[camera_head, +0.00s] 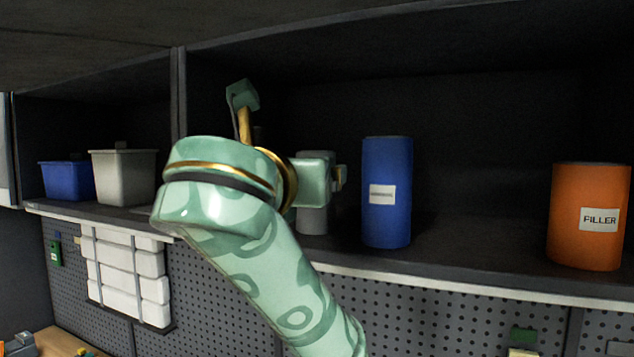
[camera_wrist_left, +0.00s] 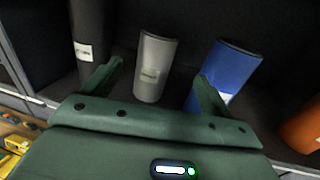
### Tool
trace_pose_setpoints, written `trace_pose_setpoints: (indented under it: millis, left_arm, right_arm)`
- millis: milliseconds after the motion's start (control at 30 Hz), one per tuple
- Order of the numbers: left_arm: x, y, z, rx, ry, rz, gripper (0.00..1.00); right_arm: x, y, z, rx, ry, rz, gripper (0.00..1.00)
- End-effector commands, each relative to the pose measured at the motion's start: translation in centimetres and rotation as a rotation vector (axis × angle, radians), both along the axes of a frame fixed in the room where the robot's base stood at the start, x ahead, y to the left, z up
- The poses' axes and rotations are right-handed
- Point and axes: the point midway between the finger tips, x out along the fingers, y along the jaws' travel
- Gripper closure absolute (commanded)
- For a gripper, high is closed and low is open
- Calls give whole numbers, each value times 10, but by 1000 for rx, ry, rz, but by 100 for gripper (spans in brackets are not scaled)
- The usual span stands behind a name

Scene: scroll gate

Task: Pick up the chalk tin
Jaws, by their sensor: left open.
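A grey tin (camera_wrist_left: 154,68) with a small pale label stands upright on the shelf; the label is too blurred to read, so I cannot confirm it is the chalk tin. My left gripper (camera_wrist_left: 159,75) is open, its fingers toward the grey tin, which shows between them in the left wrist view. No contact is visible. In the head view my left arm and gripper hide most of the grey tin (camera_head: 312,220); only its lower part shows. My right gripper is not in view.
A blue tin (camera_head: 387,195) stands close right of the grey tin, an orange FILLER tin (camera_head: 588,218) farther right. A dark tin (camera_wrist_left: 88,40) stands left of it. Blue (camera_head: 66,181) and grey (camera_head: 123,178) bins sit left of the shelf divider (camera_head: 178,100).

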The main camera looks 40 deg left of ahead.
Motion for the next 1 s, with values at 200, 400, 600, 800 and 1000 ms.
trace_pose_setpoints:
  millis: [200, 400, 600, 800, 1000]
  left_arm:
    - [25, 13, -7, 9, 13, 5, 15]
    - [52, 26, -6, -3, 21, 2, 15]
    - [65, 32, -4, -3, 13, -1, 15]
    - [81, 44, -7, -4, 16, -1, 15]
    - [105, 58, -9, -3, 15, -1, 15]
  right_arm:
    - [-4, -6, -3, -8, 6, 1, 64]
    - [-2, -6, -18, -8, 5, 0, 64]
    - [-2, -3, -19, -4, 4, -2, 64]
    - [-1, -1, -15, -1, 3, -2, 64]
    - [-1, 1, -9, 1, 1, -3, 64]
